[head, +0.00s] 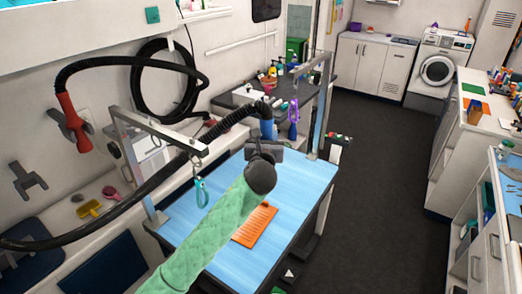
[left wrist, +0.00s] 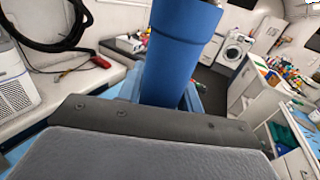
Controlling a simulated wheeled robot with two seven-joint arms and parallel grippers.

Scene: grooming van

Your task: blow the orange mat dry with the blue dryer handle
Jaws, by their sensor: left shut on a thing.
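My left gripper (head: 266,143) is shut on the blue dryer handle (head: 267,129), above the blue-topped table (head: 285,190). A black corrugated hose runs from the handle's top to the left. In the left wrist view the blue handle (left wrist: 180,55) stands upright beyond the dark gripper body (left wrist: 150,125); its lower end is hidden. The orange mat (head: 256,226) lies flat on the table, below and partly behind my green-sleeved left arm. The handle's nozzle direction cannot be told. My right gripper is not in view.
A metal frame with a teal loop (head: 201,192) stands over the table. Bottles stand on the dark counter (head: 240,97) behind. The dark floor (head: 385,170) to the right is clear.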

